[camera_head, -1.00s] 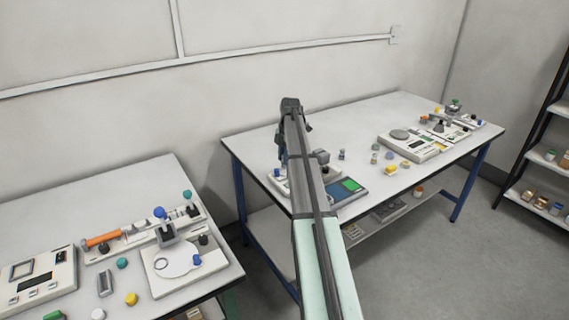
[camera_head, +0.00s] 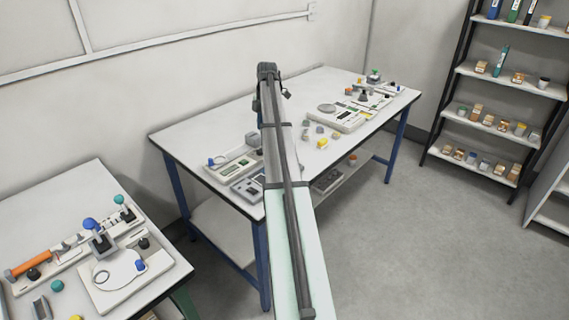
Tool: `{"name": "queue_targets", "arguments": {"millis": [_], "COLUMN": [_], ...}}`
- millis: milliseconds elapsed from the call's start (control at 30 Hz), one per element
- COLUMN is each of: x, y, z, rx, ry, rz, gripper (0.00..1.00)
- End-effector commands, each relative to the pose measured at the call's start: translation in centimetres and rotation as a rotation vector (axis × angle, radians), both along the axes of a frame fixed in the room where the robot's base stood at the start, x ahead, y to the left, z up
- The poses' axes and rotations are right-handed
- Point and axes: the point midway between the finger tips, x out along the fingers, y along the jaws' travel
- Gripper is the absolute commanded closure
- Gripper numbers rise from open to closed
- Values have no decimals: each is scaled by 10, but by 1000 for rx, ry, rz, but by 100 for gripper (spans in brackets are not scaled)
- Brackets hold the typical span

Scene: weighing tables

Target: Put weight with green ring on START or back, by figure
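My gripper (camera_head: 268,78) is at the far end of my raised arm, seen from behind above the middle table. Its fingers are too small and hidden to tell whether they are open or shut. Several small weights stand on the middle table, among them a grey one (camera_head: 320,130) and a yellow one (camera_head: 322,143). I cannot make out a green ring on any weight, and no START label is legible. A white weighing device (camera_head: 338,122) with a round pan stands behind these weights. My arm hides part of the table.
The middle table (camera_head: 215,122) also holds a device with a blue knob (camera_head: 222,160) at its left end. The left table (camera_head: 75,180) carries a white plate with a disc (camera_head: 110,295) and an orange cylinder (camera_head: 28,265). A shelf rack (camera_head: 458,110) stands right. Floor between is clear.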

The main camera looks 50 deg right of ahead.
Motion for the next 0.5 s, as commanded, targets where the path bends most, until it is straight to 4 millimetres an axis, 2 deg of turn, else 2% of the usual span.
{"name": "queue_targets", "arguments": {"millis": [33, 100, 200, 300, 400, 500], "x": [-18, -37, -60, -78, -86, -83], "y": [-13, -26, -40, -46, -36, -38], "z": [-1, -3, -5, -7, -10, -12], "rx": [0, 1, 1, 1, -1, -2], "ry": [0, -1, -1, -1, -2, -2], "rz": [-25, -52, -87, -116, -143, -170], "gripper": [100, 100, 100, 100, 100, 100]}}
